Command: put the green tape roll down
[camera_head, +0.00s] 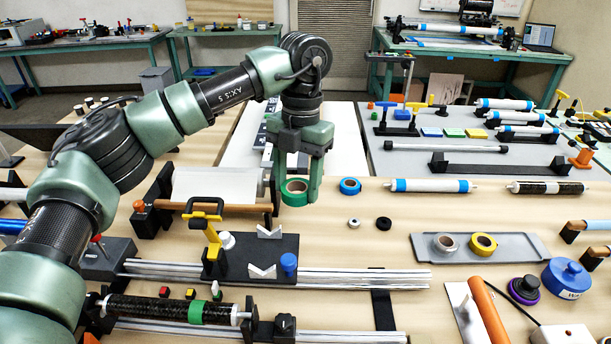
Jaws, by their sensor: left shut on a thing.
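The green tape roll (296,187) is a ring with a tan core. It sits between the fingers of my left gripper (297,192), which is shut on it and points down over the wooden table (330,222). I cannot tell whether the roll touches the table. A blue tape roll (350,186) lies just right of it, apart from the gripper. A grey tray (520,246) to the lower right holds a silver roll (445,243) and a yellow tape roll (484,244). My right gripper is not in view.
A black fixture with a yellow clamp (210,232) stands in front of the gripper, on metal rails (350,277). A roller stand (215,187) is close on the left. Small rings (383,223) lie to the right. A white-and-blue tube (430,185) lies farther right. Bare wood shows between them.

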